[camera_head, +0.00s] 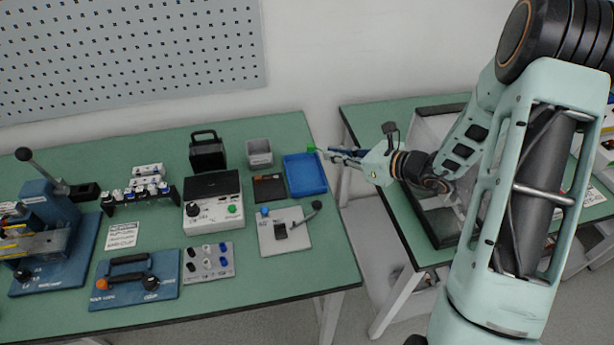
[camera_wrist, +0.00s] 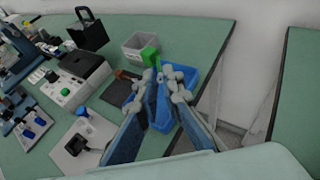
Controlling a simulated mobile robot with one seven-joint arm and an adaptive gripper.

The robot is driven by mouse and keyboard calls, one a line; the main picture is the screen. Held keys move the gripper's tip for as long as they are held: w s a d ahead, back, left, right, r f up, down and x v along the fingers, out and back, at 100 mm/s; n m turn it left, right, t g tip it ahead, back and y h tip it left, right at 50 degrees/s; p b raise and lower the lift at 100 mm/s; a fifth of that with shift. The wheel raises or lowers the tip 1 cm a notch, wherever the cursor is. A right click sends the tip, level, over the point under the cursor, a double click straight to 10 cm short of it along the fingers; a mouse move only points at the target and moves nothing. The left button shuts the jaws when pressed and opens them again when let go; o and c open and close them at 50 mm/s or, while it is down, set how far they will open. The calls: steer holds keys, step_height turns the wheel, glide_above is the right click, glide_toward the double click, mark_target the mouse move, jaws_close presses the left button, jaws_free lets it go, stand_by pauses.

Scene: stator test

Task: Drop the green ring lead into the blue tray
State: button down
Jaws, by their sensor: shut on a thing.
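The green ring lead (camera_head: 311,149) shows as a small green piece at the tips of my gripper (camera_head: 322,151), above the far right part of the table. In the wrist view the green piece (camera_wrist: 149,55) sits between the fingertips (camera_wrist: 158,74), which are shut on it; the fingers partly hide its shape. The blue tray (camera_head: 305,176) lies on the table at its right end, empty as far as I see. In the wrist view the tray (camera_wrist: 189,74) is below and behind the fingers, which cover much of it. The lead appears above the tray's far edge.
A grey bin (camera_head: 259,152) and a shallow black tray (camera_head: 268,188) stand left of the blue tray. A white plate with a black fixture (camera_head: 284,231) lies in front. A tester with a green button (camera_head: 212,212) is further left. A gap separates the second table (camera_head: 432,257).

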step_height(320, 180, down, 4)
steer(key=shift+r+b, duration=0.25)
steer(key=shift+b, duration=0.55)
steer(key=c, duration=2)
jaws_free()
steer(key=v, duration=0.7)
steer(key=shift+s+d+r, duration=0.1)
steer(key=shift+s+d, duration=0.05)
steer(key=shift+d, duration=0.05)
